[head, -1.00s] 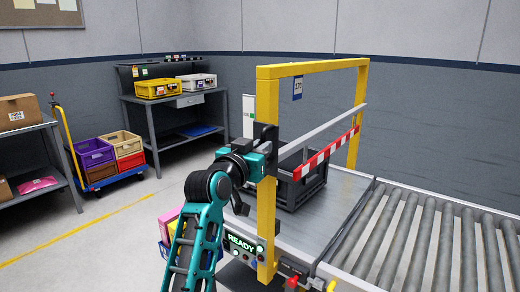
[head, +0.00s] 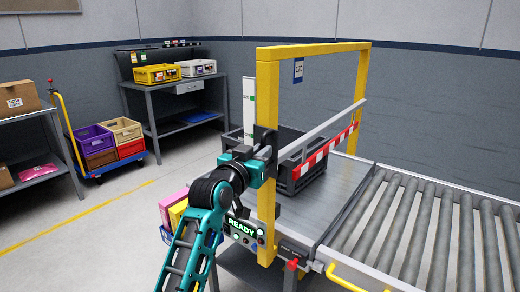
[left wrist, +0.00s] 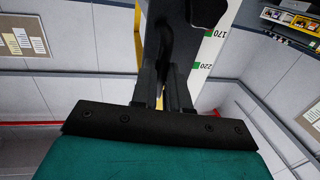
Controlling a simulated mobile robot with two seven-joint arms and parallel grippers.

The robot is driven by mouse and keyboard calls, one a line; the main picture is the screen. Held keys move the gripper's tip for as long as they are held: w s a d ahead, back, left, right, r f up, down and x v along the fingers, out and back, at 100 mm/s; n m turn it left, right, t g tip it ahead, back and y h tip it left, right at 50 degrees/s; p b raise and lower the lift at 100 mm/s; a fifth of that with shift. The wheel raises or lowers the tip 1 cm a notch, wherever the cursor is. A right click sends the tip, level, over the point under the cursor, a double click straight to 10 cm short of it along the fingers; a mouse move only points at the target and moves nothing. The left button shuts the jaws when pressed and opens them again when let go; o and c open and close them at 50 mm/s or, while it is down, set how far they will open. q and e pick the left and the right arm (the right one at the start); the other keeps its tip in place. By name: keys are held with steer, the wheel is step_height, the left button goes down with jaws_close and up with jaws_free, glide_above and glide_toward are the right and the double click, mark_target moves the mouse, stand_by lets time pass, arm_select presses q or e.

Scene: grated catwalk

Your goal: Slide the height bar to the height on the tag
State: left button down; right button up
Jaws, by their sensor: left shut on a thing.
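The height bar (head: 325,149), red and white striped with a grey rail above it, spans a yellow frame (head: 313,49) in the head view. A small tag (head: 298,70) hangs from the frame's top beam and seems to read 170. My left gripper (head: 264,158) is shut on the bar's dark handle at the left post; the fingers (left wrist: 161,98) hide most of the grip. A white scale strip (head: 249,105) stands behind the post. In the left wrist view the scale (left wrist: 203,62) shows green marks at 170 and 220. My right gripper is out of view.
A dark grey crate (head: 310,178) stands on the metal table inside the frame, close behind the bar. A roller conveyor (head: 410,225) extends right. Colourful boxes (head: 173,208) and a READY panel (head: 242,227) are low beside my left arm.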

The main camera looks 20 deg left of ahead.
arm_select(q)
steer(key=c, duration=1.1)
jaws_free()
steer(key=shift+r, duration=0.25)
steer(key=shift+s, duration=0.1)
steer(key=s, duration=0.4)
steer(key=s+a, duration=0.1)
steer(key=s, duration=0.3)
steer(key=s+a, duration=0.1)
steer(key=s, duration=0.3)
steer(key=shift+s, duration=0.25)
steer(key=shift+f, duration=0.1)
